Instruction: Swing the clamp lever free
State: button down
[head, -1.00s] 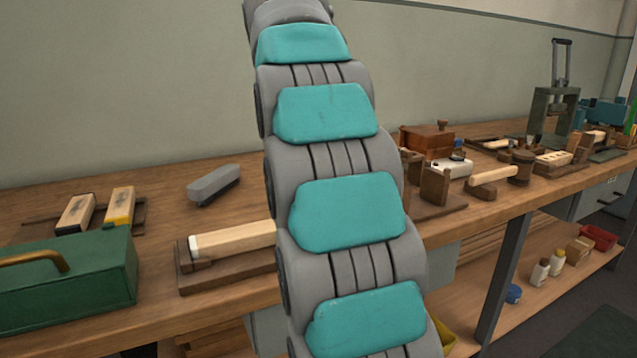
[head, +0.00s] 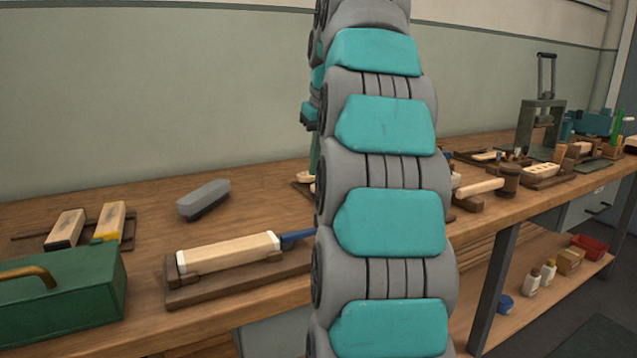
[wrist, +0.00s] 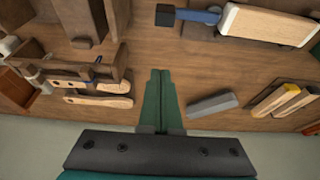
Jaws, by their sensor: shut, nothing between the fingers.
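The clamp lever (head: 297,237) is a blue bar at the right end of a pale wooden block (head: 225,251) on a dark wooden base (head: 215,291). My arm hides its far end in the head view. In the wrist view the lever (wrist: 198,16) runs from the block (wrist: 270,25) to a black end piece (wrist: 165,15) at the top. My gripper (wrist: 160,72) is shut and empty, its green fingers pointing over bare bench, apart from the lever. In the head view only a bit of green finger shows beside my arm.
A grey brush-like block (head: 203,199) lies on the bench behind the clamp. A green toolbox (head: 70,300) stands at the left front. Two more blocks (head: 66,229) lie behind it. Wooden fixtures with pale handles (wrist: 100,92) stand at the left in the wrist view.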

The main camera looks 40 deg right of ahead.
jog(key=b+x, duration=0.2)
jog(key=x, duration=0.7)
jog(key=shift+s+f, duration=0.1)
jog(key=shift+f, duration=0.05)
jog(key=shift+s+a, duration=0.15)
jog(key=shift+s, duration=0.35)
jog(key=shift+s+a, duration=0.15)
jog(key=shift+s, duration=0.35)
jog(key=shift+s+a, duration=0.2)
jog(key=shift+s, duration=0.6)
